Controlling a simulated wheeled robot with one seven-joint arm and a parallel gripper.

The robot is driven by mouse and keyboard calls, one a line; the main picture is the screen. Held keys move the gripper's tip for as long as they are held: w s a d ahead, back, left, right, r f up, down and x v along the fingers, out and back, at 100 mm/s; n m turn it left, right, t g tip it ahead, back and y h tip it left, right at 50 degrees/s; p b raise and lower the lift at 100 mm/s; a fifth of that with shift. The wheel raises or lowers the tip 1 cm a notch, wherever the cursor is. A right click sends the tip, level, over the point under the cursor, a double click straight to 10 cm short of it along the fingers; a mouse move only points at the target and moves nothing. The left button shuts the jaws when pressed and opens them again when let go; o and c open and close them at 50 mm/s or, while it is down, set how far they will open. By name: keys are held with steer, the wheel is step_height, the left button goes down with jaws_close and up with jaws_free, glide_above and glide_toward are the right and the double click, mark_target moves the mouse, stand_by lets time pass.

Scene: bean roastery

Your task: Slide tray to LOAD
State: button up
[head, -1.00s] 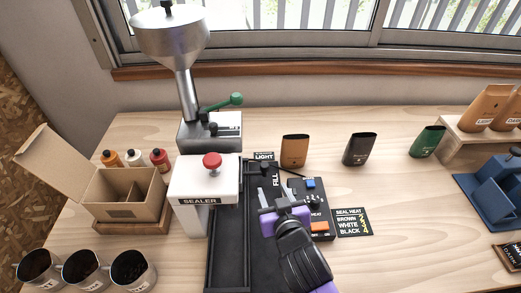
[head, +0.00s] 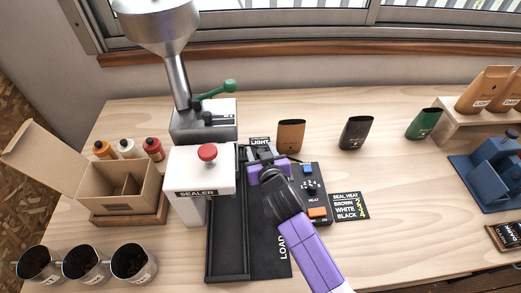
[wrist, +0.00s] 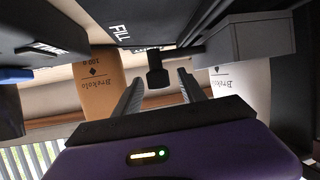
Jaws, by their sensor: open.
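The black track (head: 228,262) runs front to back beside the sealer, with the LOAD mark (head: 282,247) at its near end. The FILL mark (wrist: 121,33) shows in the wrist view. My gripper (head: 262,153) is over the far end of the track, its fingers pointing away. In the wrist view my open gripper (wrist: 158,82) has a small black knob (wrist: 157,76) between its fingertips, with gaps on both sides. I take the knob for the tray's handle; the arm and sealer hide most of the tray in the head view.
The sealer (head: 200,182) with its red button stands left of the track. The heat control box (head: 312,205) stands close on its right. The brown pouch (head: 291,136) and black pouch (head: 355,133) stand behind. A white pouch (wrist: 240,88) shows in the wrist view.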

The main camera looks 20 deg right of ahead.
jaws_close()
stand_by(1.4)
